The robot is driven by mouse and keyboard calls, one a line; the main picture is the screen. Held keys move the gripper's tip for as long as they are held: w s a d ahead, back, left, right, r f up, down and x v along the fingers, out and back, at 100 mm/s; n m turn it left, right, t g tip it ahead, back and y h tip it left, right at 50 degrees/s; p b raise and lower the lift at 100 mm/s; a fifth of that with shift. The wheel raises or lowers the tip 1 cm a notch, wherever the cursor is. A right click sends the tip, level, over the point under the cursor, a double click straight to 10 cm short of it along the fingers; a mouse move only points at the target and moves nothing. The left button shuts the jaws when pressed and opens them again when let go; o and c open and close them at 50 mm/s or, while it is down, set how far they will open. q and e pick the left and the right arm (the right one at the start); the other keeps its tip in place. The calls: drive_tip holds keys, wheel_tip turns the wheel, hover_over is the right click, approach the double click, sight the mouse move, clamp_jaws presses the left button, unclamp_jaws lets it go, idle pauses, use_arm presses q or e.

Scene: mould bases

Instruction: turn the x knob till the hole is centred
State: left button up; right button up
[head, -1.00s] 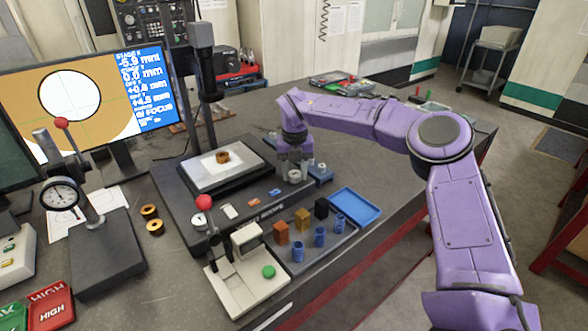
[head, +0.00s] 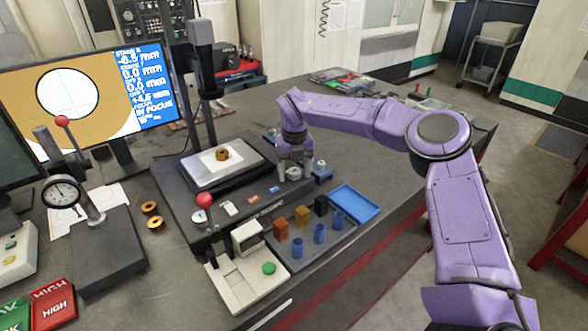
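The monitor (head: 20,88) at the left shows a white round hole on a tan field with thin green cross lines. The hole's middle appears above the horizontal line. Beside it, the blue readout (head: 146,84) gives stage X about -6.5 mm, two lines near 0.0 mm, one near +4.5 mm, and IN FOCUS; small text is blurred. A brown ring part (head: 222,154) sits on the pale stage plate (head: 203,177). My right gripper (head: 294,174) points down at the stage's right side, its fingers closed about the grey x knob, mostly hidden. My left gripper is out of view.
A tray (head: 312,250) with coloured blocks and blue cups stands in front of the gripper, beside a blue tray (head: 355,204).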

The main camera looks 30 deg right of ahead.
sight(294, 171)
drive_tip(key=shift+r, duration=0.25)
drive_tip(key=shift+w+r, duration=0.1)
drive_tip(key=shift+r, duration=0.2)
wheel_tip(294, 171, up, 10)
drive_tip(key=b, duration=0.1)
drive_tip(key=shift+f+b, duration=0.15)
drive_tip(key=shift+b, duration=0.2)
